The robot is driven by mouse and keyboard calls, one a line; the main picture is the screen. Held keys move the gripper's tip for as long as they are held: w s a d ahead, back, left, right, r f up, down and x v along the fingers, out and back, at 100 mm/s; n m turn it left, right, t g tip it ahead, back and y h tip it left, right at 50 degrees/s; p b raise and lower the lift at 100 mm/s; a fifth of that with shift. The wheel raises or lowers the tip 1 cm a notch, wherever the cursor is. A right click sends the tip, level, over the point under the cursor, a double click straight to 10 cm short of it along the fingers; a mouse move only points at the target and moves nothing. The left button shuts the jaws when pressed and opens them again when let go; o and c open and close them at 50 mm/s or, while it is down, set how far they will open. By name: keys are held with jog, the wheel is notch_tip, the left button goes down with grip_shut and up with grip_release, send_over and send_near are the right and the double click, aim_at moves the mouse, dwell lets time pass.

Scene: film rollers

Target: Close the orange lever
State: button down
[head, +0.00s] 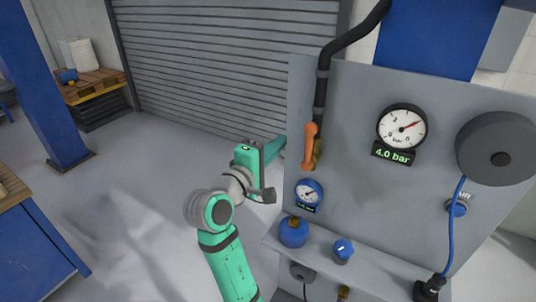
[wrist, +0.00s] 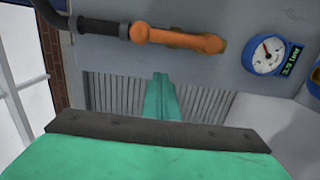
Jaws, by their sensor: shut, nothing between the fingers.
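The orange lever (head: 309,147) is mounted on the grey panel, at the lower end of a black pipe. It points roughly in line with the pipe, near vertical in the head view. In the wrist view the lever (wrist: 180,39) lies across the top, with a brass-coloured fitting at its right end. My green gripper (head: 281,149) is just left of the lever in the head view. Its fingers (wrist: 163,82) are shut and empty, below the lever in the wrist view, with a gap between. No contact shows.
The grey panel (head: 360,190) carries a large gauge (head: 401,128) reading 4.0 bar, a small blue gauge (head: 308,194) below the lever and a dark hose reel (head: 497,148). A ledge below holds blue parts (head: 293,232). Open floor (head: 130,210) lies to the left.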

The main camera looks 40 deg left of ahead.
aim_at(309, 147)
jog(key=shift+w+d, duration=0.6)
jog(key=shift+d, duration=0.3)
jog(key=shift+w+d, duration=0.6)
jog(key=shift+d, duration=0.25)
